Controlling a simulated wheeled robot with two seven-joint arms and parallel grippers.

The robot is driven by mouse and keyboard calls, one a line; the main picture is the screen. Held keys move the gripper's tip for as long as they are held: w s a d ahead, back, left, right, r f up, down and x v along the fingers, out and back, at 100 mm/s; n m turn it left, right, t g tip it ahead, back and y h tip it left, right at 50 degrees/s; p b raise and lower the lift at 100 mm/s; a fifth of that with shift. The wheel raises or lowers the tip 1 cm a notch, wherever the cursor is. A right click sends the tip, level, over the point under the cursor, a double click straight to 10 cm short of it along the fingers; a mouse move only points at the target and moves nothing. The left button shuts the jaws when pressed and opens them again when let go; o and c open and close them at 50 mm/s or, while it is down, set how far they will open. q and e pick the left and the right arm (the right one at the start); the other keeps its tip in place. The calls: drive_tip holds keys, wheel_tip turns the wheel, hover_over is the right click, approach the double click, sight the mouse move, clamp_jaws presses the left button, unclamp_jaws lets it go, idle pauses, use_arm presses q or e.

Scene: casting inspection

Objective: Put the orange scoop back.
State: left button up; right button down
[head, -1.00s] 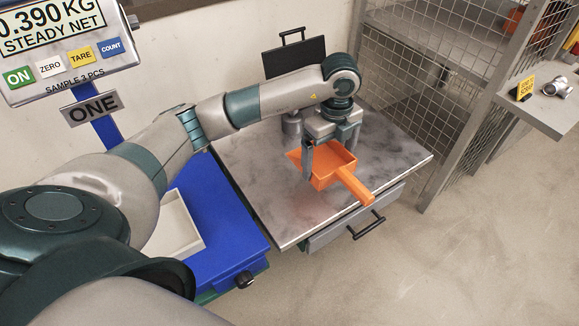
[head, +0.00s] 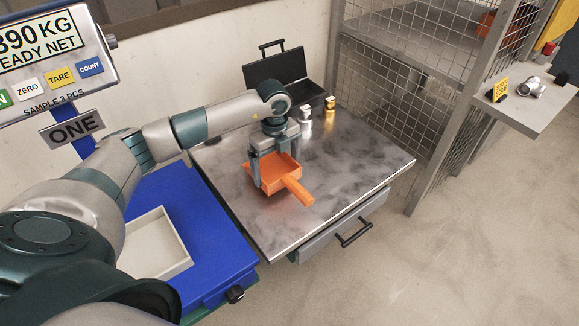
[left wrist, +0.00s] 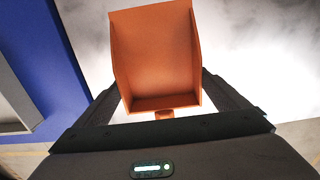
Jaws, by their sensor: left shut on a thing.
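The orange scoop (head: 268,178) is over the grey metal tabletop (head: 345,165), left of its middle, with its handle pointing to the front right. My left gripper (head: 276,172) comes down from above and is shut on the scoop, one finger on each side of its bowl. In the left wrist view the scoop (left wrist: 155,60) sits between the fingers with its bowl open and empty. I cannot tell whether its underside touches the tabletop. My right gripper is not in view.
A silver part (head: 305,117) and a gold-coloured part (head: 330,103) stand near the back of the table, by an open black case (head: 281,70). A blue scale (head: 205,225) with a pale tray (head: 182,260) is at left. A mesh cage (head: 405,75) borders the right. The front tabletop is clear.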

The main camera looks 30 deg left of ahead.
sight(278, 177)
use_arm(q)
drive_tip(key=shift+s+d+f, duration=0.1)
drive_tip(key=shift+d+f, duration=0.1)
drive_tip(key=shift+f, duration=1.25)
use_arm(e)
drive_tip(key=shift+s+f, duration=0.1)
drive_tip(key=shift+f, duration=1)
use_arm(q)
drive_tip(key=shift+f, duration=0.15)
drive_tip(key=o, duration=0.9)
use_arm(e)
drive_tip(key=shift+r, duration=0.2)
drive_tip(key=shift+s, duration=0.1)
